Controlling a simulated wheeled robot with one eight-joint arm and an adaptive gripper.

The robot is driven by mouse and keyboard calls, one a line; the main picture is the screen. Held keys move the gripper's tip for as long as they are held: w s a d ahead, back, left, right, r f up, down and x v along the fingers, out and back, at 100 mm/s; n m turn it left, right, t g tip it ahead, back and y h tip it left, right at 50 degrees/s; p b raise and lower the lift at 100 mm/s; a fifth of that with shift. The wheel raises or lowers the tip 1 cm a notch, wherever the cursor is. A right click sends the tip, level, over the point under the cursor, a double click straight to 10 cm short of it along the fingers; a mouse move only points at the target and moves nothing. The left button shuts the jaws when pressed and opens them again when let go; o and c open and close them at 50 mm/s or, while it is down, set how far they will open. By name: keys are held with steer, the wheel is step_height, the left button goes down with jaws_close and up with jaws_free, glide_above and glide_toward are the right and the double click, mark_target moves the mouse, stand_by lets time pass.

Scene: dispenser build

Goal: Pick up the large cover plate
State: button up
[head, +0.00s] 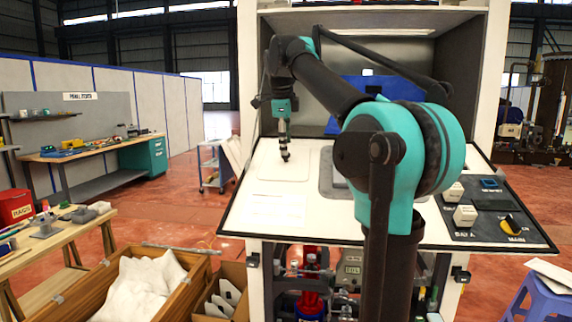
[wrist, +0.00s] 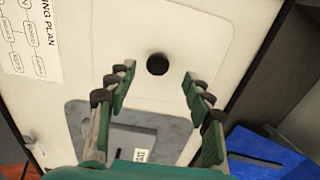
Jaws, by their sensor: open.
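The large cover plate (head: 270,174) looks like a flat white panel with rounded corners, lying on the white worktop in the head view. In the wrist view the plate (wrist: 200,40) carries a round black knob (wrist: 157,64). My gripper (head: 286,158) points down over the plate in the head view. In the wrist view my gripper (wrist: 158,85) is open and empty, its two green-sided fingers spread left and right, with the knob just beyond the gap between their tips. The height of the tips above the knob cannot be told.
A grey plate (wrist: 85,113) lies beside the cover plate, partly hidden by my arm in the head view. A printed sheet (head: 277,210) lies in front. A dark panel with switches (head: 490,232) is at right. A blue panel (head: 398,86) stands behind.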

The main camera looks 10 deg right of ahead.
mark_target(286, 159)
steer(key=shift+x, duration=2.3)
steer(key=shift+s+a, duration=0.1)
jaws_close()
